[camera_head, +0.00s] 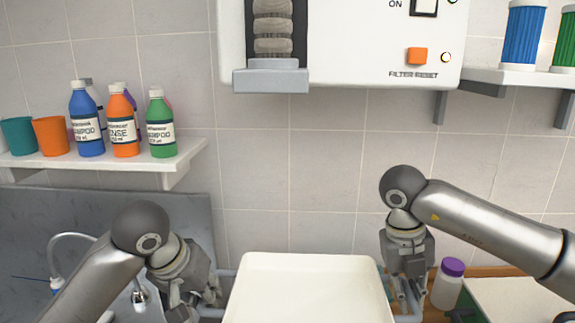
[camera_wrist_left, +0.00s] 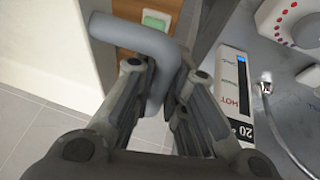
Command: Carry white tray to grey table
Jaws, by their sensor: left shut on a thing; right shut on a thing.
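The white tray (camera_head: 308,290) is at the bottom centre of the head view, between my two arms, with its near part cut off by the frame edge. My left gripper (camera_head: 205,298) is at the tray's left side, shut on its grey handle. The left wrist view shows this grey bent handle (camera_wrist_left: 130,36) between the fingers of the left gripper (camera_wrist_left: 168,85). My right gripper (camera_head: 408,288) is at the tray's right side, shut on the tray's handle there, which is mostly hidden by the fingers. I cannot pick out a grey table in either view.
A white shelf (camera_head: 185,160) at left holds cups and several bottles. A white wall unit (camera_head: 350,50) hangs above. At right, a purple-capped bottle (camera_head: 447,285) stands near my right gripper on a wooden surface. A grey basin panel (camera_head: 60,215) with a hose is at left.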

